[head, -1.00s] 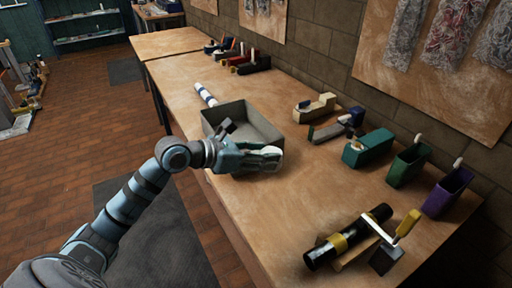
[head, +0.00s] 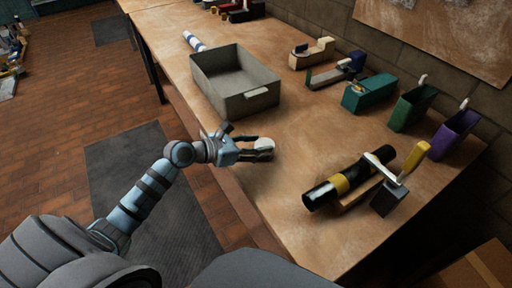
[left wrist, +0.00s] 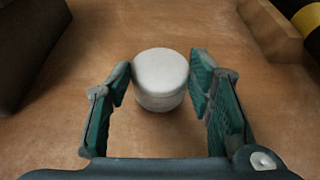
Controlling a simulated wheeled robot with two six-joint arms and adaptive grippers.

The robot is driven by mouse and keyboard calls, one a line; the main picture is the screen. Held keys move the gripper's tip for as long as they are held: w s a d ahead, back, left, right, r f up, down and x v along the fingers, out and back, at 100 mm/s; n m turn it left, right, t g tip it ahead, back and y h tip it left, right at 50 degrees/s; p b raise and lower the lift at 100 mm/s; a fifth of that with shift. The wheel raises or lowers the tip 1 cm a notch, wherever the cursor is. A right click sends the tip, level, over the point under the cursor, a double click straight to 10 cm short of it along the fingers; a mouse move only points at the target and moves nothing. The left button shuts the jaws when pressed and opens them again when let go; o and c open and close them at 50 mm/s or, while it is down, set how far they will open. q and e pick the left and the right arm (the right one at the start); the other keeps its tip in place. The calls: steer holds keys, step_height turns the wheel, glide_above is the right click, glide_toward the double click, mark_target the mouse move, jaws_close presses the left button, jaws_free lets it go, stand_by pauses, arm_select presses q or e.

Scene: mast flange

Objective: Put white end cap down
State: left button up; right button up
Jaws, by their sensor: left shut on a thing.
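The white end cap (head: 265,143) is a short white cylinder at the near left edge of the wooden bench (head: 300,150). My left gripper (head: 258,150) is shut on it, low over the bench. In the left wrist view the cap (left wrist: 160,78) stands upright between the fingertips of my left gripper (left wrist: 163,84). I cannot tell whether its underside touches the wood. My right gripper is not in view.
A grey open bin (head: 237,82) stands just beyond the cap. A black tube with a yellow band (head: 340,185) lies in a clamp stand to the right. Green (head: 408,110) and purple (head: 452,137) holders stand along the wall side. Bare wood surrounds the cap.

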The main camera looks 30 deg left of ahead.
arm_select(q)
steer(key=o, duration=1.2)
steer(key=shift+s+r, duration=0.15)
steer(key=p+v, duration=0.3)
steer(key=v, duration=0.8)
steer(key=shift+s+a+r+p, duration=0.15)
steer(key=shift+s+a+p, duration=0.05)
steer(key=shift+s+p, duration=0.1)
